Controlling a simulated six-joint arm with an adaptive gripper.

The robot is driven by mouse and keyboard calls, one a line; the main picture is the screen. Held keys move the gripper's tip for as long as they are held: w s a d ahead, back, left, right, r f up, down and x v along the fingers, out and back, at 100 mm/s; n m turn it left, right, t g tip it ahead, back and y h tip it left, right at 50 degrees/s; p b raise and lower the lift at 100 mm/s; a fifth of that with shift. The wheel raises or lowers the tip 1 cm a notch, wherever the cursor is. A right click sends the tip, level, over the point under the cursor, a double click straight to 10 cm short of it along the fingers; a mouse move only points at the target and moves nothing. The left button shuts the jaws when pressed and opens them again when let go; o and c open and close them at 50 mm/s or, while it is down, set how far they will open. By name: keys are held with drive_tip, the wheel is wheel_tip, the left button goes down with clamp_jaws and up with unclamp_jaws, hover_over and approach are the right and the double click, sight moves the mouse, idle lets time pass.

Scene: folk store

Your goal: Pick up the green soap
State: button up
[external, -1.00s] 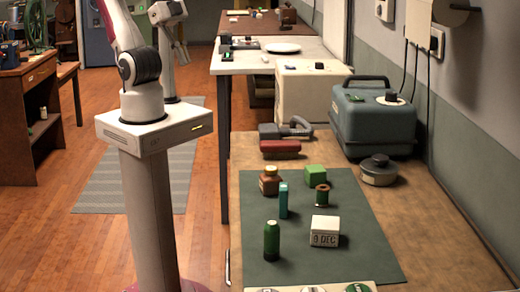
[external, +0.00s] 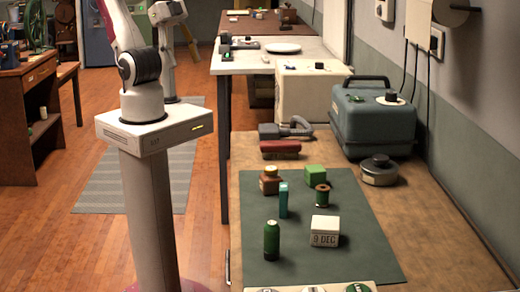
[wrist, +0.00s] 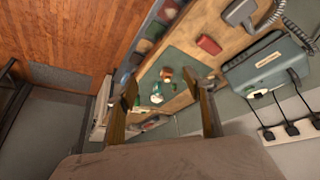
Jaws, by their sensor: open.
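The green soap appears to be the small bright green block (external: 315,174) at the back of the dark green mat (external: 365,240), in the external view. It stands just behind a green thread spool (external: 322,196). My gripper (wrist: 163,88) shows in the wrist view, with its two fingers spread apart and nothing seen between them. It is above the table, apart from the things on the mat. The soap is too small and blurred to pick out in the wrist view. My gripper is outside the external view.
Near the soap are a yellow-lidded brown jar (external: 270,182), a teal box (external: 283,200), a dark green bottle (external: 272,240) and a white date block (external: 325,230). A red item (external: 281,149), a handset (external: 287,130), a round tin (external: 378,170) and a blue-grey case (external: 372,122) lie behind.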

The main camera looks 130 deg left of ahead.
drive_tip(key=w+a+f+m+t+y, duration=0.1)
drive_tip(key=w+a+m, duration=0.55)
drive_tip(key=w, duration=0.35)
drive_tip(key=w+a+m+t+y, duration=0.1)
drive_tip(key=w+a+m+t, duration=0.1)
drive_tip(key=w+a+m, duration=0.45)
drive_tip(key=w+a+f+m+t+y, duration=0.1)
drive_tip(key=w+a+m, duration=0.45)
drive_tip(key=w, duration=0.75)
drive_tip(key=w+f+m+t+h, duration=0.2)
drive_tip(key=w+f+m+h, duration=0.2)
drive_tip(key=w+f+m, duration=0.55)
drive_tip(key=s+d+f+m+h, duration=0.1)
drive_tip(key=f+m+h, duration=0.1)
drive_tip(key=f+m, duration=0.2)
drive_tip(key=s+f+m+h, duration=0.2)
drive_tip(key=f+m, duration=0.2)
drive_tip(key=m, duration=0.1)
drive_tip(key=s+d+f+m+h, duration=0.1)
drive_tip(key=s+f+m+h, duration=0.1)
drive_tip(key=f+m, duration=0.2)
drive_tip(key=shift+d+f+m+g, duration=0.25)
drive_tip(key=shift+d+m+g, duration=0.1)
drive_tip(key=shift+m, duration=0.25)
drive_tip(key=shift+s+d+f+m+h, duration=0.3)
drive_tip(key=shift+s+f+m+h, duration=0.1)
drive_tip(key=shift+f+m+h, duration=0.1)
